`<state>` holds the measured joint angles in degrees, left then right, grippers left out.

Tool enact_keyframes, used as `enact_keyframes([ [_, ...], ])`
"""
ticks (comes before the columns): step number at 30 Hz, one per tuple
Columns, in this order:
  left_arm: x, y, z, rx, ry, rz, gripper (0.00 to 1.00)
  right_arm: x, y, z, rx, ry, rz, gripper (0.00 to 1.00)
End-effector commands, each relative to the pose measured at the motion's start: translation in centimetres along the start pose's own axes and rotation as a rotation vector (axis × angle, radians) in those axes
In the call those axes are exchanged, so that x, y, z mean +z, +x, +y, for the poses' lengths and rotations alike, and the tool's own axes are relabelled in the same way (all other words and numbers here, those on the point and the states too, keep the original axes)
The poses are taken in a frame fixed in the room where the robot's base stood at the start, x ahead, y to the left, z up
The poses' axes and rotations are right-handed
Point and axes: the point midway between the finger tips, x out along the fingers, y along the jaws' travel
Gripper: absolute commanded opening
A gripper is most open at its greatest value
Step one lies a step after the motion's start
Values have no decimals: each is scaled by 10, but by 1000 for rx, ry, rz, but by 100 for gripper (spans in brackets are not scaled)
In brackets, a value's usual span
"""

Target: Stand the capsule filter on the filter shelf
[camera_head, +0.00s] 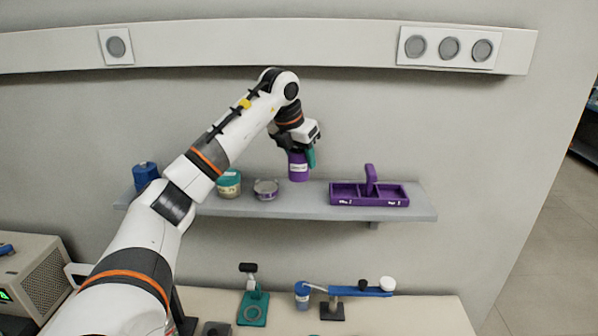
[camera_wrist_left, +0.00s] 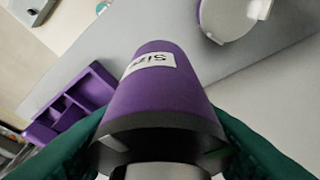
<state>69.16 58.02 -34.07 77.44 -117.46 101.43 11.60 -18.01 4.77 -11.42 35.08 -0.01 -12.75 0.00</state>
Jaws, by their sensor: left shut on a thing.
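A purple cylinder with a white label, which I take to be the capsule filter (camera_head: 298,168), hangs upright below my left gripper (camera_head: 306,152). In the left wrist view the filter (camera_wrist_left: 155,95) shows large, with a dark collar between the two green fingers. My left gripper is shut on its upper end. The grey wall shelf (camera_head: 310,205) is the filter shelf as far as I can tell. The filter's lower end is at the shelf's back edge in the head view; I cannot tell whether it touches. My right gripper is not in view.
On the shelf, a blue item (camera_head: 146,176), a teal-lidded jar (camera_head: 229,187) and a metal tin (camera_head: 265,191) stand left of the filter. A purple divided tray (camera_head: 370,202) sits to its right. Between tin and tray is bare shelf. The bench below holds several tools.

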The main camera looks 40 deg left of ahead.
Motion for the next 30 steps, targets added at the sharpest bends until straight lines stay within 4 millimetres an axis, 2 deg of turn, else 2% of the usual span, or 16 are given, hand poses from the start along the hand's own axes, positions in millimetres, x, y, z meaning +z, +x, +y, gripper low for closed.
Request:
enact_keyframes([
  [2,1,5,0,1,1,1,12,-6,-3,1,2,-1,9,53],
  [5,6,15,1,0,2,-1,12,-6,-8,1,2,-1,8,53],
  [10,15,36,0,0,1,0,12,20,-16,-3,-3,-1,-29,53],
  [14,17,43,0,1,1,4,12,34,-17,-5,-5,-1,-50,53],
  [17,17,44,1,1,1,5,12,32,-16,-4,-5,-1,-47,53],
  [23,18,46,1,1,1,4,12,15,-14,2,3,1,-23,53],
  [24,19,46,1,1,1,1,52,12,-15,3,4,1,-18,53],
  [27,18,46,1,1,1,1,68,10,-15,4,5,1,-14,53],
  [30,18,46,1,1,2,1,69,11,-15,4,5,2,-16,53],
])
